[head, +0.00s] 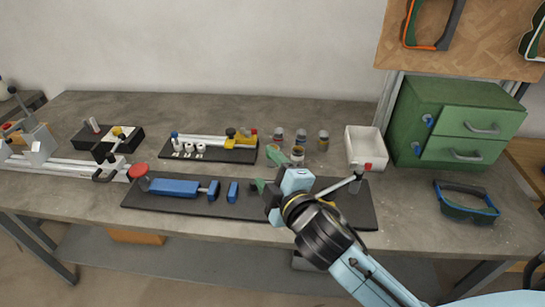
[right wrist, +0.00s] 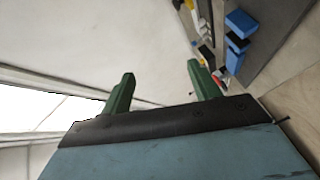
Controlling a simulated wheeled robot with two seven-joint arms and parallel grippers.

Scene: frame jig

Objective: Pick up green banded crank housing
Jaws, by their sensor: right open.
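I cannot pick out a green band on any part in the head view, so I cannot tell which piece is the green banded crank housing. Several small white cylinders (head: 188,149) stand on a black tray (head: 222,157) at the back. My right gripper (head: 262,172) is over the front black board, right of the blue blocks. In the right wrist view its two green fingers stand wide apart with nothing between them (right wrist: 160,82). The gripper and forearm hide part of the board. My left gripper is not in view.
A long black board (head: 225,207) with blue clamp blocks (head: 175,187) lies at the front. Several small jars (head: 323,140) stand behind the gripper.

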